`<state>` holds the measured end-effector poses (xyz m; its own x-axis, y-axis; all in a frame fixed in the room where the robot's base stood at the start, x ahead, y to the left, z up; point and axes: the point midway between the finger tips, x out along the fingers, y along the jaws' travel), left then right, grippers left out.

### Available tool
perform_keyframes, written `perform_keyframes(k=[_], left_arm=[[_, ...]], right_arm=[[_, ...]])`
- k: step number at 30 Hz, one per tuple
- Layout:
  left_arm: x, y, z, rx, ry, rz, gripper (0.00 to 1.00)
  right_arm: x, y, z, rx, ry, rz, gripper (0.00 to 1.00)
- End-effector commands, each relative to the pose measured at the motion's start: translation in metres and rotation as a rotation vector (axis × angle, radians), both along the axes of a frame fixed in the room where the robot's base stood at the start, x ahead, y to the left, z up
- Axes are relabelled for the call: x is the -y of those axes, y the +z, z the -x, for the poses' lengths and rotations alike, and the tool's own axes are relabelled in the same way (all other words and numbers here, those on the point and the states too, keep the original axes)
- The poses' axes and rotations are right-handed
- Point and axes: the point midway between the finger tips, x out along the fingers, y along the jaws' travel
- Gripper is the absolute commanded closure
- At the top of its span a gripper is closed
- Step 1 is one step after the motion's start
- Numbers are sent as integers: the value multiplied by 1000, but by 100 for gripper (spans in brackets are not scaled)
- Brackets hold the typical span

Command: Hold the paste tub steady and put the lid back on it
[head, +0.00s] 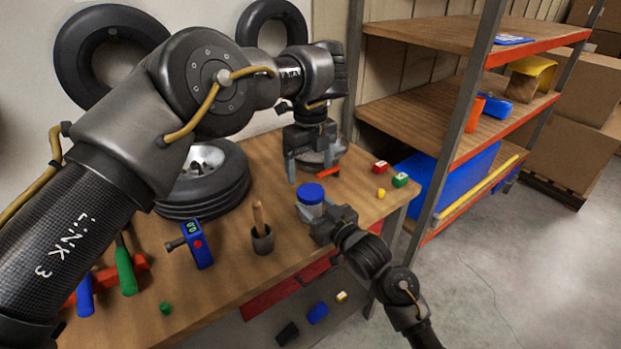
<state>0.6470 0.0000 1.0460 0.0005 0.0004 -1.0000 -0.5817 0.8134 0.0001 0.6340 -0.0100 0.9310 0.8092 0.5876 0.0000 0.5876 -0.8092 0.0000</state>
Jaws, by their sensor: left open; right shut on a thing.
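The paste tub (310,210) is a small pale, greyish-blue pot near the right end of the workbench. The blue lid (311,193) is on top of it and looks level; I cannot tell whether it is fully seated. My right gripper (309,213) is shut on the tub from the front right and hides part of its side. My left gripper (310,170) is open and empty, pointing down behind the tub, apart from the lid.
The workbench (222,285) holds a wheel (208,175), a blue gauge (197,244), a dark cup with a wooden handle (262,239) and several tools at left. A grey dish (335,150) is behind my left gripper. Small red, green and yellow pieces lie right. Shelving (455,130) stands beyond.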

Motion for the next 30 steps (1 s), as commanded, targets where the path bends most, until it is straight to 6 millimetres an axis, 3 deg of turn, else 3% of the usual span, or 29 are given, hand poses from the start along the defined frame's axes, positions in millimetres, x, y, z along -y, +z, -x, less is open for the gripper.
perform_keyframes(k=[4, 12, 13, 18, 30], left_arm=[[0, 10, 0, 0, 0, 0, 16], [0, 12, 0, -1, 0, 1, 16], [0, 12, 0, -1, 0, 1, 16], [0, 11, 0, -1, 0, 1, 16], [0, 10, 0, -1, 0, 1, 16]], right_arm=[[0, 0, 0, -1, 0, 1, 100], [0, 0, 0, -1, 0, 1, 100], [0, 0, 0, -1, 0, 1, 47], [0, 0, 0, -1, 0, 1, 25], [5, -1, 6, 1, -1, 1, 23]])
